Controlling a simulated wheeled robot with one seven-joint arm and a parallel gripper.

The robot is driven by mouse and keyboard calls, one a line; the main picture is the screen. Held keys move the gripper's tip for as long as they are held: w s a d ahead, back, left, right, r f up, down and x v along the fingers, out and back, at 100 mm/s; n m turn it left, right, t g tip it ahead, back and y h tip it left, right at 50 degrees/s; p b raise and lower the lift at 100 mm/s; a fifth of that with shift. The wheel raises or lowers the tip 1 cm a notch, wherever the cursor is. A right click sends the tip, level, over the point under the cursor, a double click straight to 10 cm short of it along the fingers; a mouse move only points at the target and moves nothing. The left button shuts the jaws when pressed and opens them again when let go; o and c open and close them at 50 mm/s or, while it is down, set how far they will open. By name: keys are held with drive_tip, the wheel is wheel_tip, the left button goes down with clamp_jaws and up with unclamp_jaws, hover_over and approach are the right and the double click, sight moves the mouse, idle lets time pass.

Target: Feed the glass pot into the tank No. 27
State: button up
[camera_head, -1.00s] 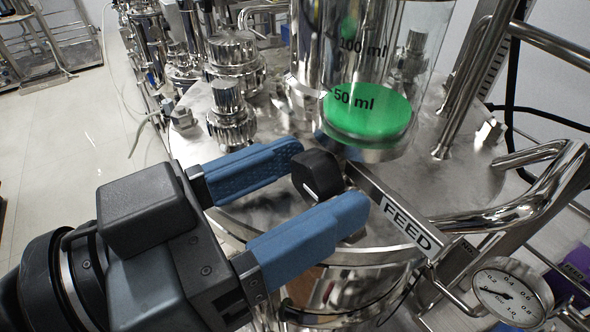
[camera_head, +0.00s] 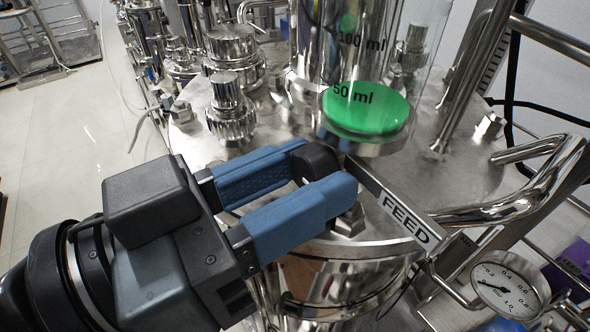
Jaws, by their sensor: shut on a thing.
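The glass pot (camera_head: 424,75) stands upright on the metal lid of the tank (camera_head: 455,185), with green liquid (camera_head: 366,112) at its bottom near the 50 ml mark. A black knob (camera_head: 322,160) sits below and left of the pot, next to a metal bar with a FEED label (camera_head: 405,217). My gripper (camera_head: 325,170) reaches in from the lower left, its two blue fingers shut on the black knob. The fingers hide part of the knob. No number 27 is readable on the tank.
Metal fittings (camera_head: 230,110) rise from the lid to the left of the pot. A curved pipe handle (camera_head: 525,190) and a pressure gauge (camera_head: 505,288) are at right. Upright metal posts stand behind. Bare floor (camera_head: 60,150) lies at far left.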

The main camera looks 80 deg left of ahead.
drive_tip(key=shift+r+n+p, duration=0.2)
drive_tip(key=shift+n+p, duration=0.5)
drive_tip(key=shift+n, duration=0.1)
drive_tip(key=shift+f+n, duration=0.15)
drive_tip(key=shift+n, duration=0.45)
drive_tip(key=o, duration=1)
drive_tip(key=shift+o, duration=0.2)
drive_tip(key=b+v, duration=0.1)
drive_tip(key=v, duration=0.6)
drive_tip(key=shift+s, duration=0.35)
